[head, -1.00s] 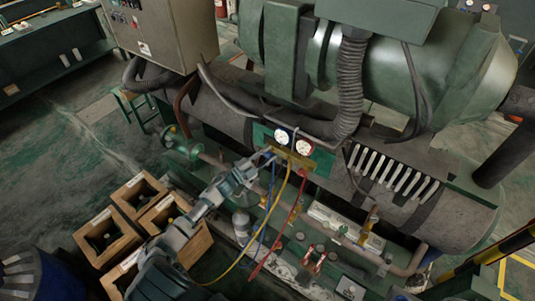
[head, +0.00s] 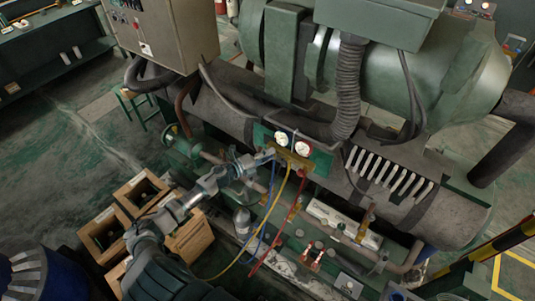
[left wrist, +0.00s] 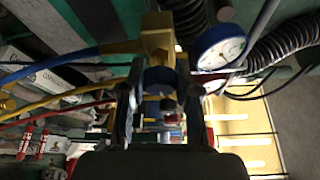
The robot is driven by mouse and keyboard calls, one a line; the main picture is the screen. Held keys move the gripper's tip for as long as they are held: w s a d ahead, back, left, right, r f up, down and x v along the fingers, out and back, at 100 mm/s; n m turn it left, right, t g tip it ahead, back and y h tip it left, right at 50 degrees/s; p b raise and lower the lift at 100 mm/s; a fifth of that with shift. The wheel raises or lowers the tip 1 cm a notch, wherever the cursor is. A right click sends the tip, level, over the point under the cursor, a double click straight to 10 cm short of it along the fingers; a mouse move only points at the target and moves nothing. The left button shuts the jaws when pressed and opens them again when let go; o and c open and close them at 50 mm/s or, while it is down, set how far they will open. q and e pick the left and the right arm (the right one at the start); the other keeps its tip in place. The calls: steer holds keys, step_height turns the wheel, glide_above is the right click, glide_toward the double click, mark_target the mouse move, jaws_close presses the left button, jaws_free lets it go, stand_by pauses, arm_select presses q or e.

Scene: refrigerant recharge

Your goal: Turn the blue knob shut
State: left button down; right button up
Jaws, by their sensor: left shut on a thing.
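The blue knob (left wrist: 160,78) shows in the left wrist view at the near end of the brass manifold (left wrist: 156,38). My left gripper (left wrist: 160,100) has one finger on each side of it and is shut on it; the fingers hide its sides. In the head view, my left gripper (head: 264,157) is at the left end of the brass manifold (head: 294,160), below two white gauges (head: 282,138). The knob is too small to make out there. The right gripper is in neither view.
Blue, yellow (head: 283,205) and red (head: 290,215) hoses hang below the manifold, close to my left gripper. A blue-rimmed gauge (left wrist: 220,46) is right of the fingers. Pipes and the green compressor (head: 410,75) stand behind. Wooden crates (head: 103,236) are at the lower left.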

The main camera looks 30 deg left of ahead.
arm_select(q)
steer(key=shift+s+d+f+m, duration=0.2)
steer(key=shift+f+m, duration=0.1)
steer(key=shift+f, duration=0.15)
steer(key=c, duration=0.8)
jaws_free()
steer(key=shift+w, duration=0.1)
steer(key=shift+r, duration=0.15)
steer(key=shift+a, duration=0.1)
steer(key=v, duration=1.1)
steer(key=shift+s+a, duration=0.2)
steer(key=shift+s, duration=0.15)
steer(key=shift+r, duration=0.1)
